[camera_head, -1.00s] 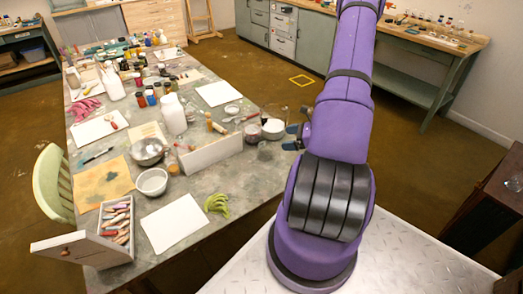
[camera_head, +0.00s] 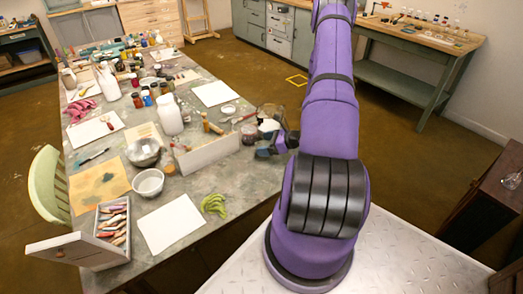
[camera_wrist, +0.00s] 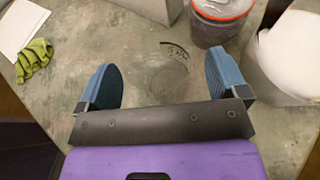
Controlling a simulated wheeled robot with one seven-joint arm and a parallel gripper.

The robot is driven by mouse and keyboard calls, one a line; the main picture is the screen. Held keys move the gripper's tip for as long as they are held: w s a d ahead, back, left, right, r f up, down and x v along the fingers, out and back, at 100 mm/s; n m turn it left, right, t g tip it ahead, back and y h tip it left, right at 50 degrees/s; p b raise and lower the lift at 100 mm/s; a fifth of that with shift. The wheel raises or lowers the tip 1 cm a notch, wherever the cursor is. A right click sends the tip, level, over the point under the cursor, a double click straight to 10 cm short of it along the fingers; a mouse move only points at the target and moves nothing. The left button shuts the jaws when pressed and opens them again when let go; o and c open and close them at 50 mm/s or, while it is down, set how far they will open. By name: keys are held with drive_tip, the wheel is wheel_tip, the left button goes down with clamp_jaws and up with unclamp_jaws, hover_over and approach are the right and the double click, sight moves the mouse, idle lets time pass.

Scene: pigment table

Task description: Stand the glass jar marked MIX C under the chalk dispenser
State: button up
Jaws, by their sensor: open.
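In the head view my gripper (camera_head: 268,147) is low at the table's right edge, and I cannot pick out this jar there. I cannot make out the chalk dispenser in either view.
An orange-rimmed container (camera_wrist: 222,22) stands close beyond the right finger, with a white object (camera_wrist: 288,55) right of it. A grey-white box (camera_head: 208,153) stands left of the gripper. A green glove (camera_head: 214,204) lies nearer. The table (camera_head: 215,180) has some bare patches.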

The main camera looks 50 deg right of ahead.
drive_tip(key=shift+x, duration=0.9)
drive_tip(key=c, duration=1.2)
